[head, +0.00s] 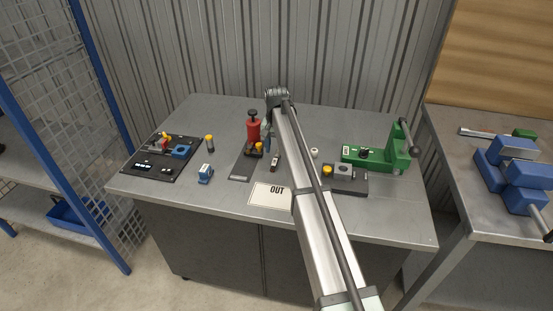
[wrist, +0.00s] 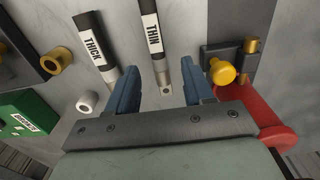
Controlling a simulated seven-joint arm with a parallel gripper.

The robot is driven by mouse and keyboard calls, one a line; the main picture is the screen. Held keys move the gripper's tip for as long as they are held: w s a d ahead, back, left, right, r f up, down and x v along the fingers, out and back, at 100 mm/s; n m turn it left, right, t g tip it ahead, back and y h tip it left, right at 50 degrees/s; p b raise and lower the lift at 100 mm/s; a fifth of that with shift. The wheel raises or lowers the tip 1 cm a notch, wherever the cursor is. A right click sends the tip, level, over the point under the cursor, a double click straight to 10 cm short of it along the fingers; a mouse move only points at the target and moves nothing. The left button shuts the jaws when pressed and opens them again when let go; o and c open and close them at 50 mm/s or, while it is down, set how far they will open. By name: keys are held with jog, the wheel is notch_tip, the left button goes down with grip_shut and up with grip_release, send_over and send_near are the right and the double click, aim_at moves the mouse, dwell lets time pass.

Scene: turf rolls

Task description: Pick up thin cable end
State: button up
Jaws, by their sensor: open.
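The thin cable end (wrist: 151,28) is dark with a white THIN label and a bare metal tip; in the wrist view it lies at top centre, its tip pointing toward my gripper (wrist: 163,74). My gripper has two blue fingers standing apart, and the metal tip shows in the gap between them, not visibly touching either. I cannot tell the height of the fingers over it. A thicker dark cable end (wrist: 94,46) labelled THICK lies left of it. In the head view the thin cable end (head: 275,163) shows just left of my arm, which hides the thick one.
A red press-like tool (head: 253,128) with a yellow knob (wrist: 222,71) stands close beside my right finger in the wrist view. A white ring (wrist: 87,101) lies left of the fingers. A green machine (head: 375,153) stands right of my arm. An OUT card (head: 268,195) lies near the front edge.

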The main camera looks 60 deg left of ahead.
aim_at(277, 156)
notch_tip(277, 156, down, 3)
jog(key=shift+d+f, duration=0.1)
jog(key=shift+c, duration=0.2)
grip_shut()
dwell(0.4)
